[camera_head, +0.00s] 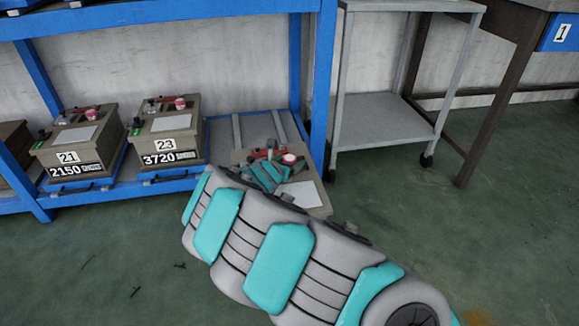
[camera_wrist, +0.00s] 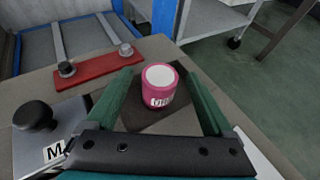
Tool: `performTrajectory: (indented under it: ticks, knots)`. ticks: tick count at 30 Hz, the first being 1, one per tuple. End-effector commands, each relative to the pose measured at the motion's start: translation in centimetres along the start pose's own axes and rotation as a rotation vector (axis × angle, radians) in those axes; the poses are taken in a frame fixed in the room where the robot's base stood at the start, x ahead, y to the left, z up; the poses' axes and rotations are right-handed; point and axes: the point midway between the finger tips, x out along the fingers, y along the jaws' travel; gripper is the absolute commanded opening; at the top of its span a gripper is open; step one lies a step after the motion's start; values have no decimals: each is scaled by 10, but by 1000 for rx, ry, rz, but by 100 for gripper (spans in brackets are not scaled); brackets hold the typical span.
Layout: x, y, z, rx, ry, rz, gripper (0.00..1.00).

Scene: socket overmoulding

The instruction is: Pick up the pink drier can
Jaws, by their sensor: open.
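The pink drier can (camera_wrist: 161,88) with a white lid stands upright on a dark square patch on top of a brown box in the wrist view. It also shows small in the head view (camera_head: 289,159). My gripper (camera_wrist: 163,80) is open, with one green finger on each side of the can. I cannot tell whether either finger touches it. In the head view, my gripper (camera_head: 268,174) is over the box top (camera_head: 318,210), and my arm hides much of the box.
A red bar (camera_wrist: 98,66) with bolts and a metal block with a black knob (camera_wrist: 36,116) lie left of the can. Boxes numbered 21 (camera_head: 76,143) and 23 (camera_head: 168,138) stand on the blue rack's lower shelf (camera_head: 60,200). A grey trolley (camera_head: 385,122) stands at right.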

Motion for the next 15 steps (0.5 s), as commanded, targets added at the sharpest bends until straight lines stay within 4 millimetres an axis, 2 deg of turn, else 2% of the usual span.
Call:
performTrajectory:
  ticks: [3, 10, 15]
  knots:
    - [7, 0, 1, 2, -1, 0, 86]
    - [7, 1, 1, 1, -2, 1, 86]
    - [7, 1, 1, 1, -2, 1, 67]
